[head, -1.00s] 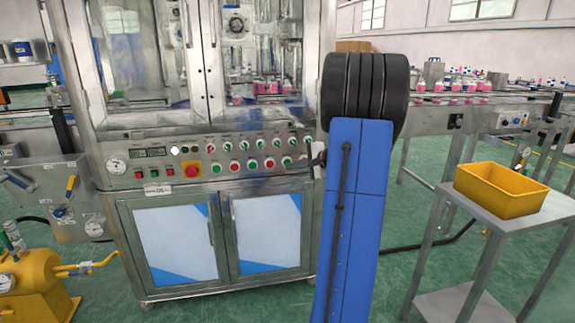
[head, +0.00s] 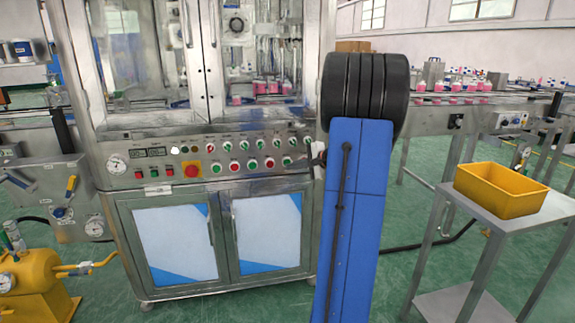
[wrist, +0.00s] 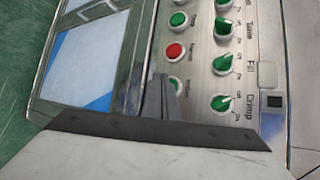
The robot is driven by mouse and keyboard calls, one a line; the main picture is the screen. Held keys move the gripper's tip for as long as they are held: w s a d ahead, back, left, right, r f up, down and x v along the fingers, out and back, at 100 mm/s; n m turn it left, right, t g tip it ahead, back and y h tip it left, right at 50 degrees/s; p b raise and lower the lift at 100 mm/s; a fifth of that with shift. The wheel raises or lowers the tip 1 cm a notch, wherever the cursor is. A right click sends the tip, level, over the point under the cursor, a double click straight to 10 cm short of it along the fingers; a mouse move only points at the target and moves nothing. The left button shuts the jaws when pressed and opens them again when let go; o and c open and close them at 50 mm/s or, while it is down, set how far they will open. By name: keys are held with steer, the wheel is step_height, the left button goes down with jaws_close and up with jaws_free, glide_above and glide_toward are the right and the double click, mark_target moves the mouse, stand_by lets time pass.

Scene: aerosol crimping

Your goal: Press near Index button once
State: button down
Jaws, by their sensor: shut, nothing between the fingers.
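The control panel (head: 150,171) runs across the front of the steel machine, with a row of round red and green buttons. In the wrist view, a green button (wrist: 176,84) at the fingertips has a small label too blurred to read surely; it seems to be the Index button. It also shows in the head view (head: 287,161). My gripper (wrist: 166,82) is shut and empty, its fingertips over or right beside this button, partly covering it. I cannot tell whether they touch it. In the head view my arm hides most of the gripper (head: 317,155).
A red button (wrist: 175,52) is next to the green one. Knobs marked Table, Fill and Crimp (wrist: 222,103) stand close by. A red emergency stop (head: 192,170) sits further left. A yellow bin (head: 500,190) stands on a side table at right.

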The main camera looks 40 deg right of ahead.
steer(key=shift+w+d, duration=0.1)
steer(key=shift+w, duration=0.05)
stand_by(0.3)
steer(key=shift+w+d, duration=0.15)
steer(key=shift+w, duration=0.1)
steer(key=shift+w+d, duration=0.2)
steer(key=shift+w, duration=0.1)
stand_by(0.8)
steer(key=shift+s+a, duration=0.1)
steer(key=shift+s, duration=0.05)
steer(key=shift+s+a, duration=0.35)
steer(key=shift+s, duration=0.2)
stand_by(0.4)
steer(key=s+a, duration=0.1)
steer(key=s, duration=0.1)
steer(key=s+a, duration=0.1)
steer(key=s, duration=0.1)
steer(key=shift+s+a, duration=0.1)
steer(key=shift+a, duration=0.2)
stand_by(1.0)
